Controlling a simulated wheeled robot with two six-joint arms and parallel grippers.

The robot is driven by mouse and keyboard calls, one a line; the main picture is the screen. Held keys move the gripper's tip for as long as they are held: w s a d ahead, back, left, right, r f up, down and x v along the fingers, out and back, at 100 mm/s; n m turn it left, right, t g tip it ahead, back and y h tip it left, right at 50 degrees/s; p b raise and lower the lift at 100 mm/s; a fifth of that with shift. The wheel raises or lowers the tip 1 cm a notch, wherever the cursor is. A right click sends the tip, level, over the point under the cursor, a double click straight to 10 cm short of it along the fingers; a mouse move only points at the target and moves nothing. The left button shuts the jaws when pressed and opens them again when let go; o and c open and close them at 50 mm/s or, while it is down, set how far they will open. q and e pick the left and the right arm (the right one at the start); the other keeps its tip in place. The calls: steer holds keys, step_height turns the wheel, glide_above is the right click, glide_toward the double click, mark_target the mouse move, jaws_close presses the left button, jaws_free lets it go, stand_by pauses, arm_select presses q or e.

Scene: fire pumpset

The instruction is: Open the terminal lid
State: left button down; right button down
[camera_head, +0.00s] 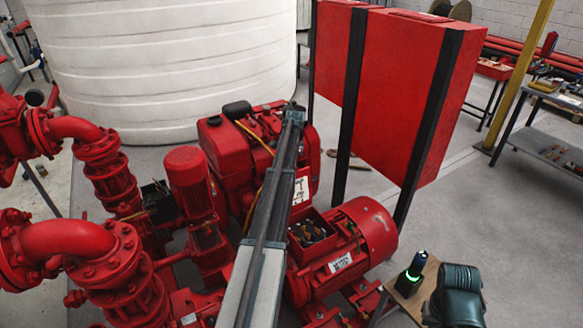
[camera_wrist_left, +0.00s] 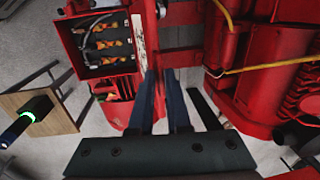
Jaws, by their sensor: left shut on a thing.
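The red terminal box (camera_head: 313,236) on the motor is open at the top, with wires and terminals showing inside. It also shows at the upper left of the left wrist view (camera_wrist_left: 105,46). The red terminal lid with a white label (camera_head: 301,189) stands raised at the box's far edge. The lid appears nearly edge-on in the left wrist view (camera_wrist_left: 145,35). My left gripper (camera_wrist_left: 161,90) is shut on the lid, its two blue fingers at its edge. In the head view my left arm covers part of the lid and hides the fingertips.
The red motor (camera_head: 365,238) lies right of the box, and the red engine block (camera_head: 228,150) lies left. Red pipes (camera_head: 80,240) fill the left. A small wooden table (camera_head: 416,302) bears a dark tool with a green ring (camera_head: 412,274). A red cabinet (camera_head: 410,80) stands behind.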

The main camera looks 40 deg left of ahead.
arm_select(q)
steer(key=shift+a, duration=0.1)
steer(key=c, duration=1)
jaws_free()
steer(key=shift+o, duration=0.2)
steer(key=shift+r, duration=0.1)
step_height(320, 180, up, 14)
steer(key=d+p, duration=0.1)
steer(key=p, duration=1.2)
steer(key=shift+s+d+f+p, duration=0.2)
steer(key=shift+s+p, duration=0.1)
steer(key=shift+p, duration=0.1)
steer(key=shift+c, duration=0.3)
